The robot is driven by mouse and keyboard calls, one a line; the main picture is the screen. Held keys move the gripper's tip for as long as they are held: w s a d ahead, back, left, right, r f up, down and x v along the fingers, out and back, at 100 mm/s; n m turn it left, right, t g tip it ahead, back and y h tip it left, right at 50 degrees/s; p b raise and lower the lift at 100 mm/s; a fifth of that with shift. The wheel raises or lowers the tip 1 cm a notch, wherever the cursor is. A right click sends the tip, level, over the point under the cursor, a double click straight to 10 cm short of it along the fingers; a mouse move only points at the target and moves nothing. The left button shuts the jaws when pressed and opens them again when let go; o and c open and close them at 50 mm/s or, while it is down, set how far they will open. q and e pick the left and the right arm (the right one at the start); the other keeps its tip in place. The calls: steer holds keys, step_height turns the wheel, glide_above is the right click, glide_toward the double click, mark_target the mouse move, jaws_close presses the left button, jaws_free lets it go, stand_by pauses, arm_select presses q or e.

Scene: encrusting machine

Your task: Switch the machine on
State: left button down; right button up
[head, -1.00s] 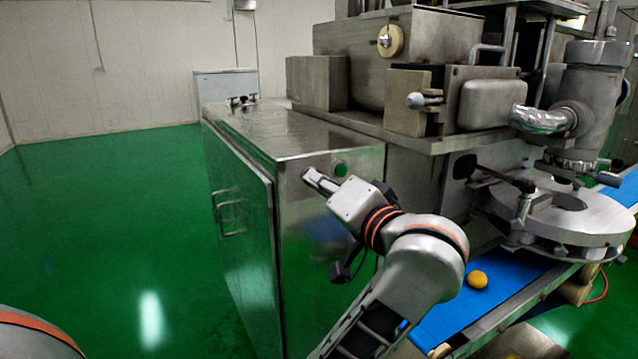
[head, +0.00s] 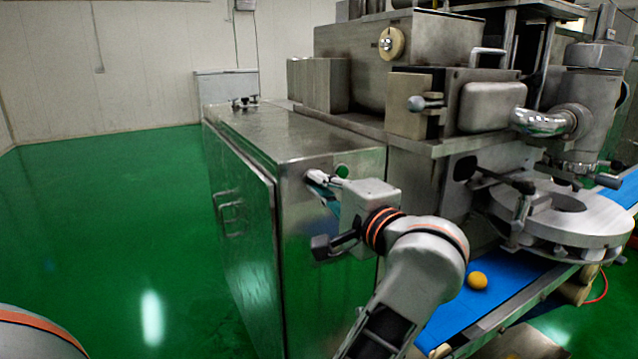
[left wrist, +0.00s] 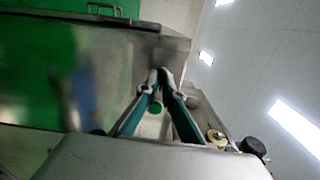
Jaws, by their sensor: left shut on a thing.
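The machine's steel cabinet (head: 300,260) stands in the middle of the head view. A round green button (head: 342,170) is on its end face near the top; it also shows between my fingers in the left wrist view (left wrist: 155,107). My left gripper (head: 318,177) is at this face, just left of the green button. Its fingers meet at the tips in the left wrist view (left wrist: 160,74), shut on a small switch knob. The tips hide the knob, so its position cannot be read. My right gripper is not in view.
A blue conveyor belt (head: 450,303) with a yellow-orange ball (head: 477,280) runs at the lower right. A round steel plate (head: 575,218) with black-handled levers is above it. The cabinet door has a handle (head: 229,212). The green floor (head: 110,230) at left is clear.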

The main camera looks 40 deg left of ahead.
arm_select(q)
steer(key=shift+r+m+p, duration=0.1)
steer(key=shift+m+p, duration=1.5)
steer(key=shift+m, duration=3)
steer(key=c, duration=2.2)
jaws_free()
steer(key=shift+d, duration=0.1)
